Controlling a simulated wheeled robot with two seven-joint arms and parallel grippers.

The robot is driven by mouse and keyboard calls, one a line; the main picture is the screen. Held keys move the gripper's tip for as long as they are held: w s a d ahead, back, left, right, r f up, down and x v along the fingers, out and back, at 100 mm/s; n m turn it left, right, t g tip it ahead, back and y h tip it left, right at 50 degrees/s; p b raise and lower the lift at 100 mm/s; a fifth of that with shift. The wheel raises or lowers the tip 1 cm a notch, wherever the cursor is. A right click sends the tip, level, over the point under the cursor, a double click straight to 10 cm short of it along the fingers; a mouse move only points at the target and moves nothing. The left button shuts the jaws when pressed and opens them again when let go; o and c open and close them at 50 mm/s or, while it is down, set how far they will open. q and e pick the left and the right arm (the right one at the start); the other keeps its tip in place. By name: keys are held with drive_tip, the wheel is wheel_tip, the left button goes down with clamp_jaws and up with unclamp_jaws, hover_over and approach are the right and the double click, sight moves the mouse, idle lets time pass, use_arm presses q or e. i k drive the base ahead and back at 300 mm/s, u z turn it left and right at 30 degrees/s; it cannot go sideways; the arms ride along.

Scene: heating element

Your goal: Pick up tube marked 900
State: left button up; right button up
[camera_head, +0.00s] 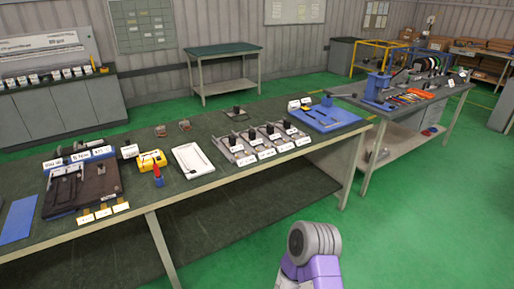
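The tube marked 900 cannot be picked out, because the markings are too small to read. Thin rod-like parts lie on a dark mat (97,188) on the long workbench at the left, with small white labels (103,213) along its front edge. Several small dark fixtures (250,136) with grey bases stand in a row mid-bench, with white labels (266,154) before them. Neither of my grippers is in view. A purple and grey link of one of my arms shows at the bottom, in front of the bench and apart from it.
A white tray (194,172), a yellow multimeter (148,161) and a blue mat (325,119) lie on the workbench (215,196). A second bench with a blue vise (377,88) stands at the right. Green floor (420,225) is free at the front right.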

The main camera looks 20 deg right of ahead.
sight(233, 146)
drive_tip(key=z, duration=0.1)
drive_tip(key=k, duration=0.3)
drive_tip(key=z, duration=1.65)
drive_tip(key=i, duration=1.55)
drive_tip(key=u, duration=0.9)
drive_tip(key=i, duration=0.9)
drive_tip(key=u, duration=1)
